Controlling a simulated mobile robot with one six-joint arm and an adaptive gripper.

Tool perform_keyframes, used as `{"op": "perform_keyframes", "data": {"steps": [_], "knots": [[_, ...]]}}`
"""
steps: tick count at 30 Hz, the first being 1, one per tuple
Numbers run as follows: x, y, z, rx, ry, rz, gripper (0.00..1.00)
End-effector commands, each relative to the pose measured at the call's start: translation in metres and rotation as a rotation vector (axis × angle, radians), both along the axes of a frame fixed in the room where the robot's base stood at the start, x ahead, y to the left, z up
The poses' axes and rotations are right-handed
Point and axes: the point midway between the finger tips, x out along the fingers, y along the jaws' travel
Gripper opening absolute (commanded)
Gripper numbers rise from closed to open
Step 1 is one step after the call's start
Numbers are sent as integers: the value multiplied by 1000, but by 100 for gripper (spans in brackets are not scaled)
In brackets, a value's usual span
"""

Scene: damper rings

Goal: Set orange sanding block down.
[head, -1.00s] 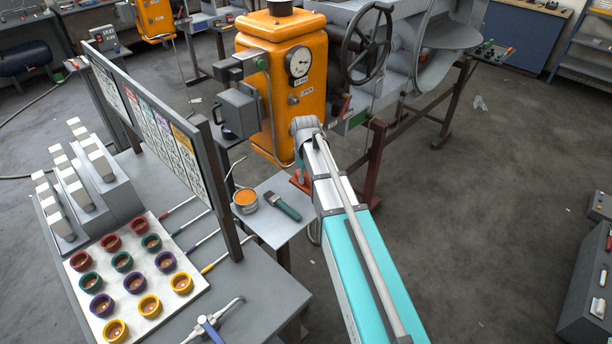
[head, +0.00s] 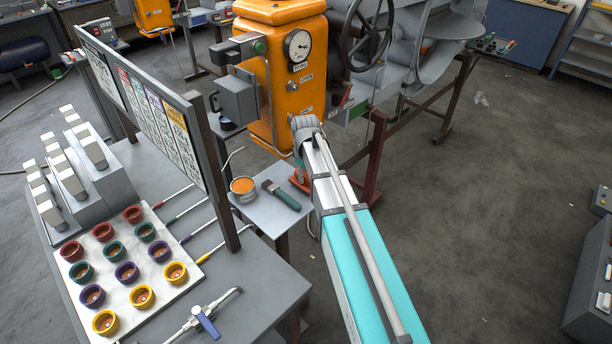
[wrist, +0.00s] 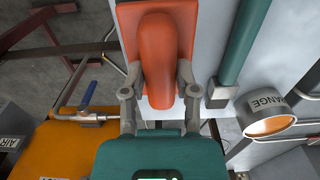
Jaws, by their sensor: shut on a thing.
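The orange sanding block (wrist: 158,50) is in the wrist view, held between the two fingers of my gripper (wrist: 158,92), which are shut on its sides. A pale grey side table (wrist: 208,35) lies beneath and to the right of the block. I cannot tell whether the block touches it. In the head view my arm hides most of the gripper near the right edge of the side table (head: 262,212).
A green-handled brush (wrist: 242,45) lies on the side table beside the block. A can labelled orange (wrist: 265,117) stands beyond it, also in the head view (head: 243,188). The orange machine (head: 285,100) stands behind. A bench with coloured rings (head: 125,262) is at left.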

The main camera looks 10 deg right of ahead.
Motion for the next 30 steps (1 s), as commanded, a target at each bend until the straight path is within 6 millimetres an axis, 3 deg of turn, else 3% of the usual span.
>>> {"op": "perform_keyframes", "data": {"steps": [30], "knots": [[0, -2, -15, 0, 0, -2, 1]]}}
